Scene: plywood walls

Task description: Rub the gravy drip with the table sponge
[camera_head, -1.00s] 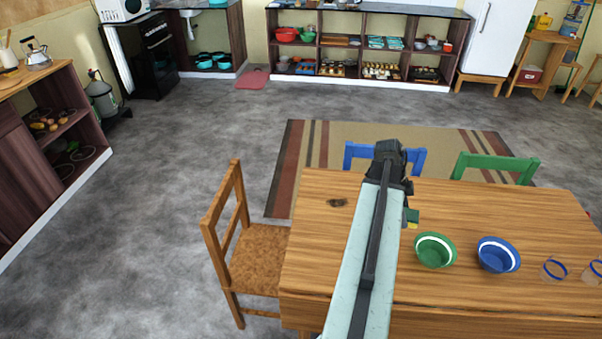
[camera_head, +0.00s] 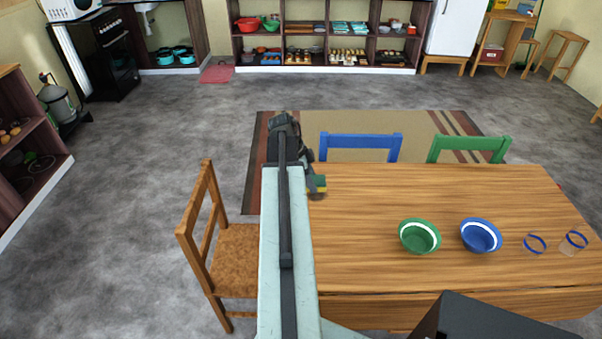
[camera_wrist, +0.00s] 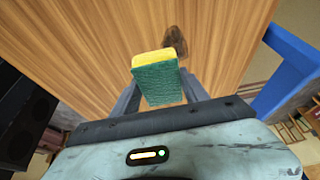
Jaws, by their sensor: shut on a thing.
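My gripper (camera_wrist: 160,86) is shut on the table sponge (camera_wrist: 156,72), which is green with a yellow layer. In the head view the sponge (camera_head: 319,184) shows as a small green and yellow patch beside my arm, over the left end of the wooden table (camera_head: 370,270). The gravy drip (camera_wrist: 175,42) is a dark brown spot on the tabletop, just beyond the sponge in the wrist view. It is hidden behind my arm in the head view. I cannot tell whether the sponge touches the table.
A green bowl (camera_head: 419,237), a blue bowl (camera_head: 480,236) and two blue-rimmed glasses (camera_head: 535,244) stand on the table to the right. A wooden chair (camera_head: 225,255) is at the left end. Blue (camera_head: 360,142) and green (camera_head: 470,143) chairs stand at the far side.

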